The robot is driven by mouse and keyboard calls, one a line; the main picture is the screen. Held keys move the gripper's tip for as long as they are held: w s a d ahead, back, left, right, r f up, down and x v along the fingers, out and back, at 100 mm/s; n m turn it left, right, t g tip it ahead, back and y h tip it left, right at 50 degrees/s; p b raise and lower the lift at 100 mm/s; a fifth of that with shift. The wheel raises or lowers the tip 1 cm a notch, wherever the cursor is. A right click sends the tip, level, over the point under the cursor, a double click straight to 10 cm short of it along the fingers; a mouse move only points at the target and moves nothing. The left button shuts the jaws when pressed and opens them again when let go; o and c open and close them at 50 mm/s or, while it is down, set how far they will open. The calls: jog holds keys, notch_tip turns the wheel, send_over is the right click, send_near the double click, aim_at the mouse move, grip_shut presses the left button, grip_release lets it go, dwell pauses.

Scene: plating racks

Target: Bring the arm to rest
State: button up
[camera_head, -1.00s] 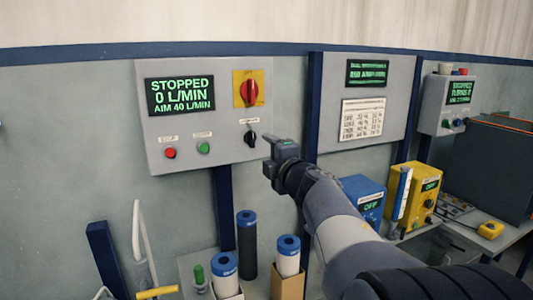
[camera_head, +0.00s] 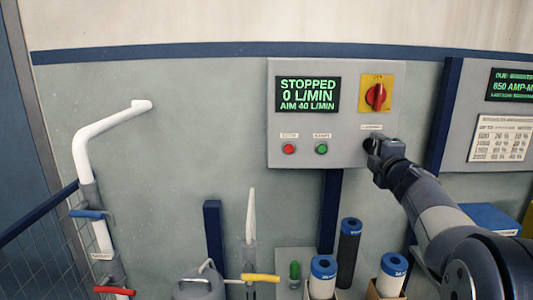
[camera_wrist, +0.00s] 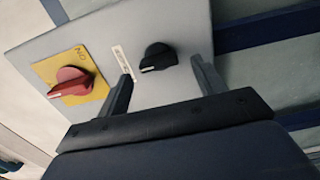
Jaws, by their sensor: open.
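My gripper (camera_head: 380,148) is at the lower right of a grey control panel (camera_head: 345,125) on the wall. In the wrist view my gripper (camera_wrist: 160,78) has its two fingers apart, with nothing between the tips. A black knob (camera_wrist: 158,57) on the panel shows beyond and between the fingers; I cannot tell the exact gap. In the head view the gripper hides this knob. My arm (camera_head: 440,215) reaches up from the lower right.
The panel's display (camera_head: 308,94) reads STOPPED, 0 L/MIN, AIM 40 L/MIN. A red rotary switch (camera_head: 376,97), a red button (camera_head: 289,149) and a green button (camera_head: 321,149) are on it. Blue-topped cylinders (camera_head: 323,268) stand below. White pipe (camera_head: 92,160) with valves is at left.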

jog(key=shift+w, duration=0.9)
jog(key=shift+s, duration=0.1)
jog(key=s, duration=1.1)
jog(key=w, duration=1.1)
jog(key=shift+w, duration=0.15)
jog(key=m+p, duration=0.1)
jog(key=m, duration=0.2)
jog(key=shift+r, duration=0.2)
jog(key=m+p, duration=0.2)
jog(key=m, duration=0.4)
jog(key=shift+d, duration=0.1)
jog(key=m+p, duration=0.1)
jog(key=m, duration=0.3)
jog(key=shift+m, duration=0.4)
jog(key=shift+d+m+p, duration=0.15)
jog(key=shift+m+p, duration=0.15)
jog(key=shift+m, duration=1.9)
